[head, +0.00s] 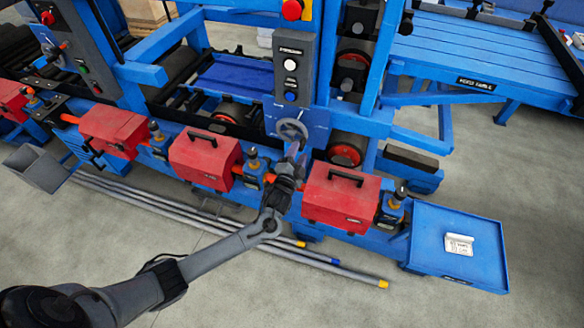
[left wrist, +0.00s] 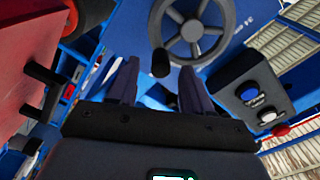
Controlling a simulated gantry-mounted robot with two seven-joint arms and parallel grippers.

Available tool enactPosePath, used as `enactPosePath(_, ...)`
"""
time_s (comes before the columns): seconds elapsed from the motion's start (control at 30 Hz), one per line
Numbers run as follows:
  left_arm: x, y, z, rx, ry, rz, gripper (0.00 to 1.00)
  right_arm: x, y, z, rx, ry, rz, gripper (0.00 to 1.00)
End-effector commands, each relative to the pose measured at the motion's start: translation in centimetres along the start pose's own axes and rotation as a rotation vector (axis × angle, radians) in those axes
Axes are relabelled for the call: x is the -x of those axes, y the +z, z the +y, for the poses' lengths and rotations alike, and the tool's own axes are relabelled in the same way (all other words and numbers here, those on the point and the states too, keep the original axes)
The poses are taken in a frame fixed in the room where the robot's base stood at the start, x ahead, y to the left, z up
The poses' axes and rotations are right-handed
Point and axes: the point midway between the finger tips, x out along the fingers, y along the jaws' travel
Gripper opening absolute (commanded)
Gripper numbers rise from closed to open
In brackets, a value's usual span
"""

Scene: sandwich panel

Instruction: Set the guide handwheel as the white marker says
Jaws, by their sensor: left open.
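The guide handwheel (head: 291,130) is a grey spoked wheel on a blue plate of the machine, and it also fills the upper middle of the left wrist view (left wrist: 194,32). Its dark crank knob (left wrist: 160,63) sticks out at the wheel's lower left there. My left gripper (head: 298,153) is just in front of and below the wheel in the head view. In the left wrist view its fingers (left wrist: 156,85) are open, with the knob ahead between the tips. I see no contact. I cannot make out a white marker at the wheel. My right gripper is not in view.
A grey button panel (head: 291,68) stands directly above the wheel. Red toolboxes (head: 340,198) and (head: 205,158) flank my arm on the machine's front ledge. A blue tray (head: 460,268) with a small white item is at the right. Pipes (head: 330,265) lie on the floor.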

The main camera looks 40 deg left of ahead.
Motion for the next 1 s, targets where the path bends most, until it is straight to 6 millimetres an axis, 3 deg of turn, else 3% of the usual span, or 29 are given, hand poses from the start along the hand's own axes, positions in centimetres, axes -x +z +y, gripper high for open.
enactPosePath(0.2,4.0,0.1,0.1,0.001,0.003,0.0,0.5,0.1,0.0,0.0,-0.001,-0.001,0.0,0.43)
enactPosePath(0.43,6.9,0.1,0.1,0.0,0.001,0.0,0.5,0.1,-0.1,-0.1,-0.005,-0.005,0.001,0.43)
enactPosePath(1.0,7.8,0.0,0.0,-0.001,0.001,0.0,0.5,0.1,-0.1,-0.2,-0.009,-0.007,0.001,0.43)
